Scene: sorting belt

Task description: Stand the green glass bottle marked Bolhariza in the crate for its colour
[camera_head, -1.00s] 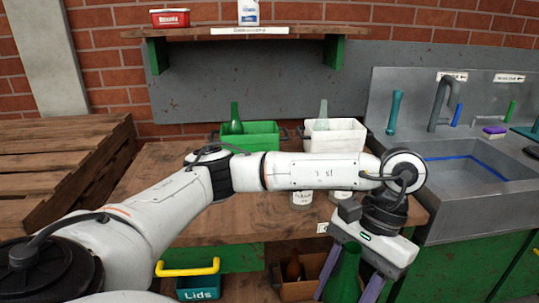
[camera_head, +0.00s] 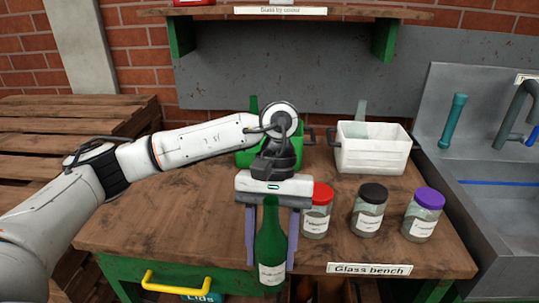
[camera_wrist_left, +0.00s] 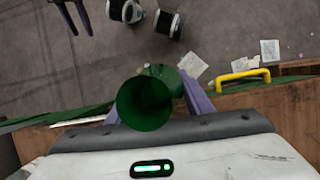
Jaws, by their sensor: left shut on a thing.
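My left gripper (camera_head: 271,262) is shut on a green glass bottle (camera_head: 269,235), which hangs upright, neck up, in front of the bench's front edge. Its white label faces the head camera, but I cannot read it. In the left wrist view the bottle (camera_wrist_left: 145,103) is seen from above, between the purple fingers. The green crate (camera_head: 243,160) stands at the back of the bench, partly hidden behind my left wrist. Another green bottle (camera_head: 253,103) stands in it. My right gripper (camera_wrist_left: 78,30) shows at the top left of the left wrist view, its fingers apart and empty.
A white crate (camera_head: 372,156) with a pale bottle (camera_head: 361,112) stands right of the green one. Jars with red (camera_head: 317,208), black (camera_head: 369,209) and purple (camera_head: 423,214) lids stand near the front. A yellow drawer handle (camera_head: 178,283) juts out below. A sink is at right.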

